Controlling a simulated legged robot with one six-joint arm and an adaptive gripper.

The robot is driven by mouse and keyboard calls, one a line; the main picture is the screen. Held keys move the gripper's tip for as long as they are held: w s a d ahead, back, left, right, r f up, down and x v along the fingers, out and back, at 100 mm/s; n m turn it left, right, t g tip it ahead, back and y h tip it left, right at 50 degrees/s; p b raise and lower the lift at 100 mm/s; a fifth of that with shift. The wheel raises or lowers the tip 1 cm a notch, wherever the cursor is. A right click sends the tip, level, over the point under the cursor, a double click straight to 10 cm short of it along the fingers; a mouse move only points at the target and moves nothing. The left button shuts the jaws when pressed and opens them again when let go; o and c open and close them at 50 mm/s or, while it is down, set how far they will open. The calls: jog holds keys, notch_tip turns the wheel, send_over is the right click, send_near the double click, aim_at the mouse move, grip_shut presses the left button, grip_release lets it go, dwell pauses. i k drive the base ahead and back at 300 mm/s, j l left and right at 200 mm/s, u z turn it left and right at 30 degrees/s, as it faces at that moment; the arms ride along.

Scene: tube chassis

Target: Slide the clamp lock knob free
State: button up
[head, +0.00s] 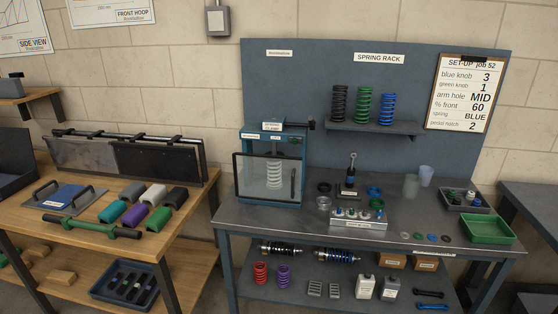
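A blue-framed clamp (246,148) stands at the left end of the grey workbench, with a small white label on its top. A clear guard panel (250,178) covers its front, and a white coil spring shows behind the panel. A black knob (311,124) sticks out sideways at the clamp's upper right, on a short dark rod. It appears to be the lock knob; how far it is seated is too small to tell. My gripper is not in view.
A small black stand with an upright lever (352,165) is right of the clamp. Loose rings, cups, a block with knobs and a green tray (487,229) cover the bench's right part. A wooden bench (185,200) stands left, across a narrow gap.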

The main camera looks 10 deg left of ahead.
aim_at(295, 141)
jog(key=i+j, duration=0.5)
jog(key=j, duration=0.15)
jog(key=i+j, duration=0.5)
jog(key=j, duration=0.15)
